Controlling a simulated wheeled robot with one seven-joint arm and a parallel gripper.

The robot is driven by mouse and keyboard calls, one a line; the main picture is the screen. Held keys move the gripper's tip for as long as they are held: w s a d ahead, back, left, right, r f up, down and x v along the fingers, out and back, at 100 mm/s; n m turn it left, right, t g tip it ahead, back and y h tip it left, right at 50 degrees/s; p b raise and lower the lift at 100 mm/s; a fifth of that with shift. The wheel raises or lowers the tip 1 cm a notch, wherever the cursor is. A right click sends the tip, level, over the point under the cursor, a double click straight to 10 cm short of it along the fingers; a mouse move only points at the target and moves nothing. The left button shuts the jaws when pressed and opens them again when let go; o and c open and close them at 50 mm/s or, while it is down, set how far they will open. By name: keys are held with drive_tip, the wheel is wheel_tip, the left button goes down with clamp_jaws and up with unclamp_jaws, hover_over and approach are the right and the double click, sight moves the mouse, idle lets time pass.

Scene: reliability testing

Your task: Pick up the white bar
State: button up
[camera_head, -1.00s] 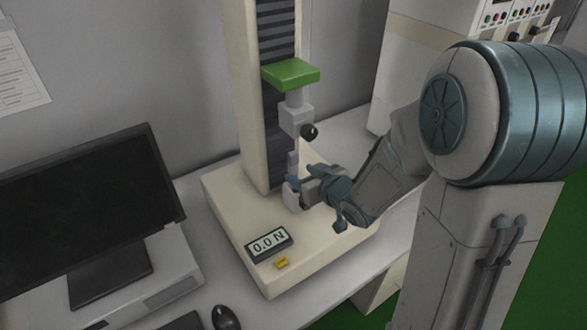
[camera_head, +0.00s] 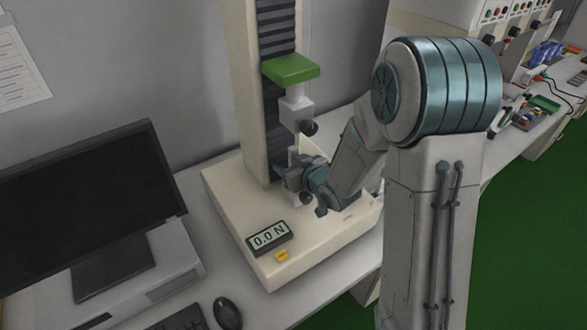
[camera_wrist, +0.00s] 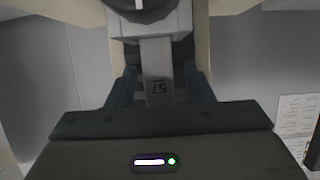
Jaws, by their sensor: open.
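In the head view only a short pale piece of the bar (camera_head: 293,155) shows above my gripper (camera_head: 287,174). In the wrist view my gripper (camera_wrist: 160,90) is open, with one dark blue finger on each side of the bar. Narrow gaps seem to show beside it. The bar's lower end is hidden.
The tester's upper grip (camera_head: 296,108) with a black knob (camera_head: 309,128) is just above my gripper. A green crosshead (camera_head: 291,68) is higher up. A force display (camera_head: 268,236) reading 0.0 N sits on the base (camera_head: 320,243). A monitor (camera_head: 85,205) stands at left.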

clamp_jaws()
drive_tip(key=shift+r, duration=0.1)
